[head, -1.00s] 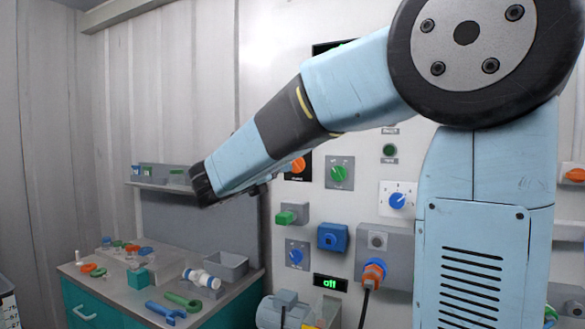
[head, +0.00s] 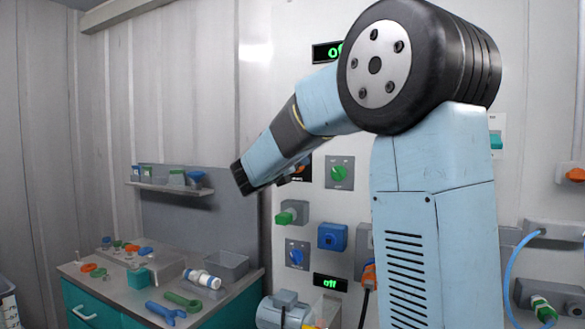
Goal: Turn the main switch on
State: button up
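An orange rotary knob (head: 300,169) sits on a black plate on the pale wall panel, just right of my arm, which partly covers it. It may be the main switch; its marking is too small to read. A display above (head: 326,53) shows green lettering, partly hidden by my arm. A lower display (head: 331,283) reads "off". My arm reaches leftward across the panel, its dark end cap left of the knob. My gripper cannot be made out; it seems hidden behind the arm.
A green knob (head: 339,172), a blue knob (head: 296,255), a green-tipped fitting (head: 291,213) and a blue socket (head: 332,237) are on the panel. A bench (head: 75,270) with loose tools stands at left. A blue hose (head: 512,275) hangs at right.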

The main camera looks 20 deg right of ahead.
jog(key=shift+w+d, duration=0.3)
jog(key=shift+w, duration=0.05)
jog(key=c, duration=1)
